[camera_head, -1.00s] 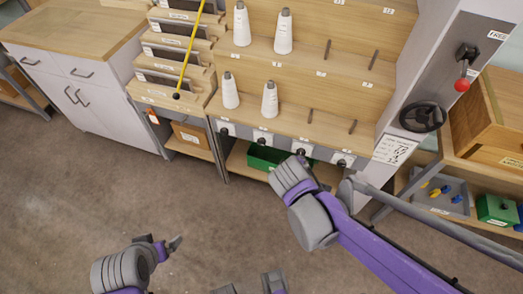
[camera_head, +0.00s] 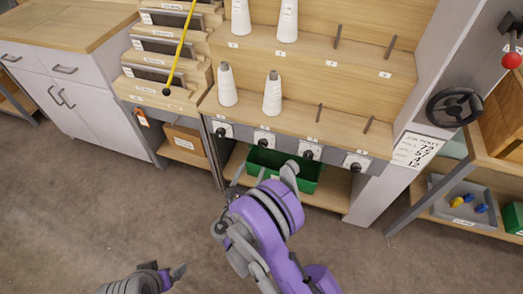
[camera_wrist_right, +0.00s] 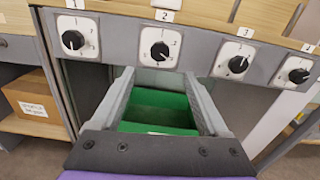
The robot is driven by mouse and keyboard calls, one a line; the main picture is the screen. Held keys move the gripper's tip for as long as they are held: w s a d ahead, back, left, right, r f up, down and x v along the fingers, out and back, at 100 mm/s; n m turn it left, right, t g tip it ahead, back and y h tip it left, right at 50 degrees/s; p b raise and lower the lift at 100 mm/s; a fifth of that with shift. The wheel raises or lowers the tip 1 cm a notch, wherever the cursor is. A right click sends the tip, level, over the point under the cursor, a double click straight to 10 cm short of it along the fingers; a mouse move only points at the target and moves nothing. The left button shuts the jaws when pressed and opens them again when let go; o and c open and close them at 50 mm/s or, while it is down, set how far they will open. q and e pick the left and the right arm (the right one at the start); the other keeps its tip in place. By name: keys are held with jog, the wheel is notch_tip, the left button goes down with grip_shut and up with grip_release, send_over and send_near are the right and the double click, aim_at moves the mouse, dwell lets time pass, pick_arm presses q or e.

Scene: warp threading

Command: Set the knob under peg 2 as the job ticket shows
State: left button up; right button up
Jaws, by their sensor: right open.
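The knob under peg 2 (camera_head: 263,139) is a black dial on a white plate in the grey strip below the lower shelf. In the right wrist view this knob (camera_wrist_right: 160,51) sits under the label 2, just beyond and between the fingertips; its scale marks are too small to read. My right gripper (camera_head: 264,174) is open, below and in front of the strip. Its two fingers (camera_wrist_right: 160,76) stand apart with nothing between them. The job ticket (camera_head: 415,150) hangs at the right, with several rows of numbers I cannot read surely. My left gripper (camera_head: 167,274) is low at the left.
Other knobs sit close on both sides: knob 1 (camera_wrist_right: 76,41), knob 3 (camera_wrist_right: 236,62) and knob 4 (camera_wrist_right: 298,74). A green bin (camera_head: 310,180) stands on the shelf below. White cones (camera_head: 272,96) stand above. A black handwheel (camera_head: 455,107) is at the right.

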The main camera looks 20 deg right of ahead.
aim_at(262, 145)
jog(key=x, duration=1)
jog(key=shift+w+d, duration=0.2)
jog(key=shift+w, duration=0.1)
jog(key=shift+c, duration=0.3)
grip_shut()
